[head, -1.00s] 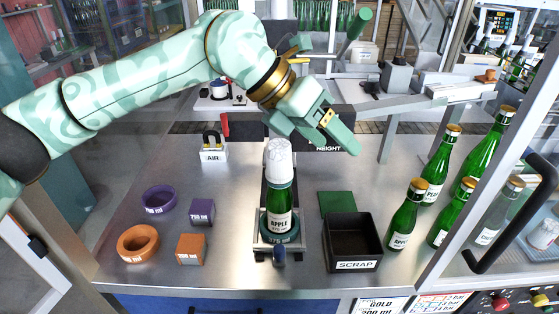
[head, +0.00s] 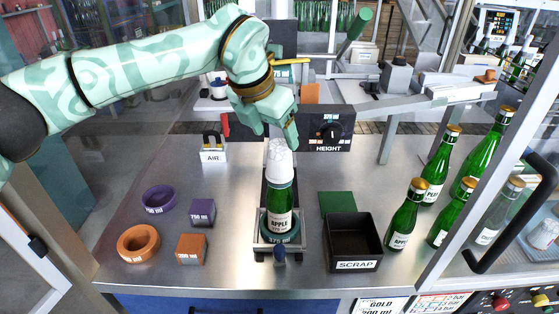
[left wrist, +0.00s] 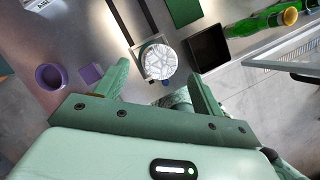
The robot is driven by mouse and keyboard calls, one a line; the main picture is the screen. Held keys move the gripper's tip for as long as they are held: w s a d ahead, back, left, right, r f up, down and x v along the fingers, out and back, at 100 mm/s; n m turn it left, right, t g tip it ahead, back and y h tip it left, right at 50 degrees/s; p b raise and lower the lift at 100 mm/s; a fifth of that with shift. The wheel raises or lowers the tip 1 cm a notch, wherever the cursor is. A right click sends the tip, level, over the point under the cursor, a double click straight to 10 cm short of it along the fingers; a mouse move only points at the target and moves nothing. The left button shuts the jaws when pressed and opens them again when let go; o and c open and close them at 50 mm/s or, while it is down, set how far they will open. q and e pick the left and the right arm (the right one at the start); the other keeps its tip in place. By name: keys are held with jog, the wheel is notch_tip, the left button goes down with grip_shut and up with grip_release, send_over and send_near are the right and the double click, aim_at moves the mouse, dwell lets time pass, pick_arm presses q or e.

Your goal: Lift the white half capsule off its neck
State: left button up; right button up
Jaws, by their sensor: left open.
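The white half capsule (head: 279,160) sits over the neck of a green bottle labelled APPLE (head: 279,208). In the left wrist view the capsule's round, crinkled top (left wrist: 158,62) shows between and beyond the two open fingers (left wrist: 160,76). The fingers do not appear to touch it. My right gripper is not in view.
A black SCRAP bin (head: 354,244) stands right of the bottle, with a green pad (head: 337,203) behind it. Several green bottles (head: 405,216) stand further right. Purple and orange rings and blocks (head: 191,249) lie left. A HEIGHT dial box (head: 331,131) is behind.

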aim_at(279, 144)
pick_arm(q)
jog(key=x, duration=0.5)
jog(key=shift+w+d+r, duration=0.1)
jog(key=shift+w, duration=0.05)
jog(key=c, duration=0.8)
jog(key=shift+o, duration=0.2)
jog(key=shift+r, duration=0.15)
notch_tip(279, 144, up, 15)
jog(key=shift+f, duration=0.25)
